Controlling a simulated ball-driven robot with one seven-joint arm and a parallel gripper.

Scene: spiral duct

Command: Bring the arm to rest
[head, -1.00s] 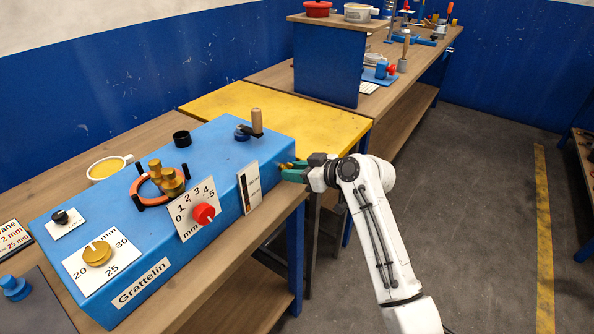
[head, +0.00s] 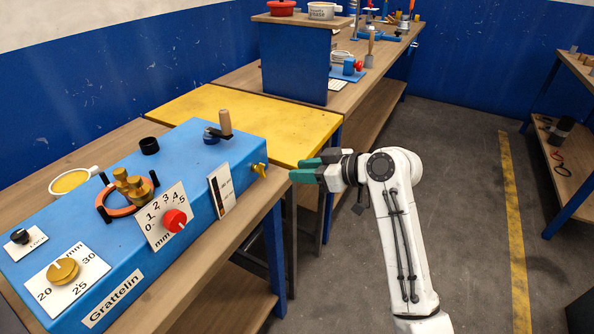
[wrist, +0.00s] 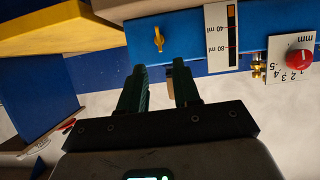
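My gripper (head: 304,171) has green fingers and is at the right end of the blue Grattelin box (head: 190,235), in front of the yellow table top. In the wrist view the green fingers (wrist: 160,88) stand apart with a gap between them, open and holding nothing. A small brass tap (head: 259,169) sticks out of the box's end, a short way left of the fingertips and not touched. It also shows in the wrist view (wrist: 158,38), beyond the fingers. My white arm bends down to the right of the bench.
The box carries a red knob (head: 174,220), a brass dial (head: 62,271), a crank with a wooden handle (head: 225,122) and a black cup (head: 149,146). The yellow table top (head: 245,118) lies behind my gripper. Open floor (head: 465,190) lies right of my arm.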

